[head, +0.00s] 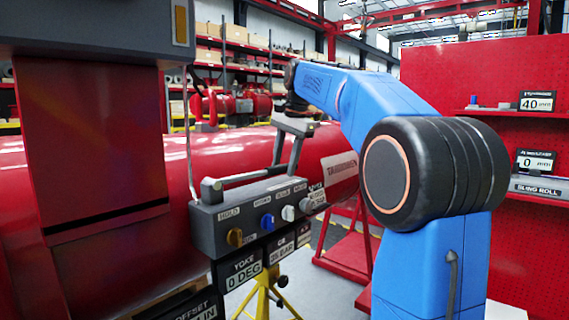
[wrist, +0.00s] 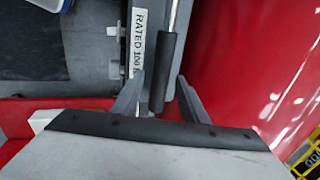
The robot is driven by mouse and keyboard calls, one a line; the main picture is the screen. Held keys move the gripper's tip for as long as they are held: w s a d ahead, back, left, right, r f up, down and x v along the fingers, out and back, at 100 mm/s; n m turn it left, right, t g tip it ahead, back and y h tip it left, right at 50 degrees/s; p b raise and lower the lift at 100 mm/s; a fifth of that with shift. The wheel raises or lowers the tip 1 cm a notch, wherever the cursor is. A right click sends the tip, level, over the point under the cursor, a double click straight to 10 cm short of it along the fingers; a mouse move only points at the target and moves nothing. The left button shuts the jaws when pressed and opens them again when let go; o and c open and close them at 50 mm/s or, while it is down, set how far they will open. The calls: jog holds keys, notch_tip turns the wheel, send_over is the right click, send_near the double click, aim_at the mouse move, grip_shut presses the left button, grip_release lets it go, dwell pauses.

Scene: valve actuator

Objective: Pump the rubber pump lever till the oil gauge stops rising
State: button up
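The pump lever is a pale metal rod with a black rubber grip (wrist: 168,65) in the wrist view. In the head view its rod (head: 250,176) runs along the top of the grey control box (head: 215,221). My gripper (wrist: 161,82) is open, with one finger on each side of the grip's near end. A narrow gap shows at the left finger; whether the right finger touches is unclear. In the head view my gripper (head: 285,158) points down over the box's far end. Display plates (head: 284,250) hang below the box; the oil reading is too small to read surely.
Orange (head: 235,237), blue (head: 267,222) and white (head: 288,213) knobs stick out from the box front. A large red cylinder (head: 110,215) lies behind it. A yellow stand (head: 263,300) is below, and a red pegboard rack (head: 530,85) stands at right.

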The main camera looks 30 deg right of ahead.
grip_shut()
jog(key=s+a+r+t+h, duration=0.1)
jog(key=r+h, duration=0.4)
jog(key=r, duration=0.6)
jog(key=shift+s+a+r+n+t, duration=0.25)
jog(key=shift+a+t, duration=0.35)
jog(key=shift+a, duration=0.45)
jog(key=shift+w, duration=0.1)
grip_release()
jog(key=v, duration=1.7)
jog(key=shift+r, duration=0.1)
